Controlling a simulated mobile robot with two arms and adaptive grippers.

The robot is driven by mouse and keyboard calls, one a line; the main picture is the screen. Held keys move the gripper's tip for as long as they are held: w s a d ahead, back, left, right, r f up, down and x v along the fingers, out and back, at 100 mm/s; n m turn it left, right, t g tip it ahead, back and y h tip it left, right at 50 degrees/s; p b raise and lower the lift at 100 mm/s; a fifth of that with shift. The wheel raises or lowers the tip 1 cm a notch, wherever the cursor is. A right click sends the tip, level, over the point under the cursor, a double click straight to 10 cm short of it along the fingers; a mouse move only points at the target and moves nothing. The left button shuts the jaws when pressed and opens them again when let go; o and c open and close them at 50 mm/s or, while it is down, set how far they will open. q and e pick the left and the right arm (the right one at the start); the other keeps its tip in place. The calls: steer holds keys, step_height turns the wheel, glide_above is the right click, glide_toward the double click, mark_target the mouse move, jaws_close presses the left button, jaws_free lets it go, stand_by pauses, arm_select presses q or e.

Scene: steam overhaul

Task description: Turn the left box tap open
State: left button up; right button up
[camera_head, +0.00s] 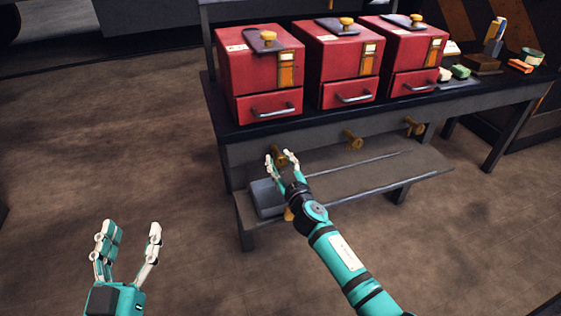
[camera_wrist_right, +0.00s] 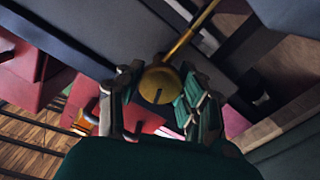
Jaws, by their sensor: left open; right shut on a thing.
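Three red boxes stand in a row on a dark bench. Under the left red box (camera_head: 262,78), the left brass tap (camera_head: 279,157) sticks out of the bench front. My right gripper (camera_head: 281,160) is at this tap, with its fingers on either side. In the right wrist view the brass tap (camera_wrist_right: 160,84) sits between the fingers of my right gripper (camera_wrist_right: 155,98), which is shut on it. A brass rod runs up from the tap's round end. My left gripper (camera_head: 130,238) is open and empty over the floor at lower left, far from the bench.
The middle tap (camera_head: 353,139) and right tap (camera_head: 414,126) are to the right on the bench front. A lower shelf (camera_head: 375,175) holds a grey bin (camera_head: 266,198) below my right gripper. Small items lie at the bench's right end. The floor at left is clear.

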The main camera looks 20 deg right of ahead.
steer(key=n, duration=0.6)
steer(key=shift+n, duration=0.3)
steer(key=n, duration=0.4)
arm_select(q)
steer(key=shift+w+f+g, duration=0.1)
steer(key=shift+f+g, duration=0.3)
steer(key=shift+f, duration=0.2)
arm_select(e)
steer(key=shift+f+n, duration=0.1)
steer(key=shift+n, duration=1.5)
arm_select(q)
steer(key=shift+a, duration=0.1)
arm_select(e)
steer(key=o, duration=1.2)
steer(key=shift+c, duration=0.2)
steer(key=shift+o, duration=0.2)
arm_select(q)
steer(key=shift+f, duration=0.1)
arm_select(e)
steer(key=shift+s, duration=0.15)
steer(key=s, duration=1.1)
steer(key=shift+s+d, duration=0.2)
steer(key=shift+s, duration=0.2)
